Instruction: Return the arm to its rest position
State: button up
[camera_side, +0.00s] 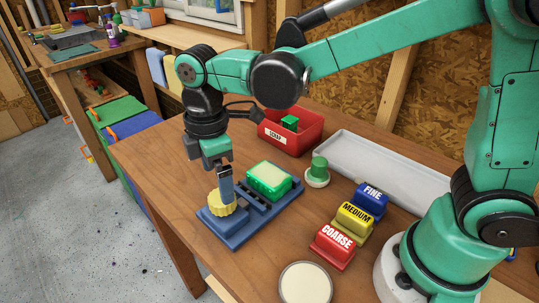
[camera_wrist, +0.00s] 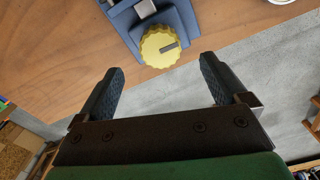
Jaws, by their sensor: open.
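My gripper (camera_side: 225,186) points down at the left end of the blue fixture (camera_side: 257,212). In the wrist view its two dark fingers stand wide apart with nothing between them (camera_wrist: 158,72). The yellow ridged knob (camera_side: 222,203) sits on the fixture right by the fingers. In the wrist view the knob (camera_wrist: 160,47) lies beyond the fingertips, and a clear gap shows on both sides. I cannot tell the exact height of the fingers over it. My arm is stretched out over the bench from its base at the right.
A green block with a cream top (camera_side: 268,179) sits on the fixture. Behind are a red scrap bin (camera_side: 305,140), a green-knobbed stamp (camera_side: 318,172) and a grey tray (camera_side: 400,171). Fine (camera_side: 370,198), medium (camera_side: 353,218) and coarse (camera_side: 333,247) blocks and a round dish (camera_side: 305,284) lie nearer my base.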

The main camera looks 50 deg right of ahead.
jog(key=shift+r, duration=0.45)
jog(key=shift+s+d+r, duration=0.1)
jog(key=shift+d+r, duration=0.05)
jog(key=shift+d, duration=0.1)
jog(key=s+d+r+m+t, duration=0.1)
jog(key=s+d+m+t, duration=0.1)
jog(key=d+m, duration=0.4)
jog(key=s+d+r+m+t, duration=0.1)
jog(key=s+d+m+t, duration=0.2)
jog(key=d+m+t, duration=0.2)
jog(key=shift+d+m, duration=0.65)
jog(key=shift+m, duration=1.15)
jog(key=shift+s+r, duration=0.1)
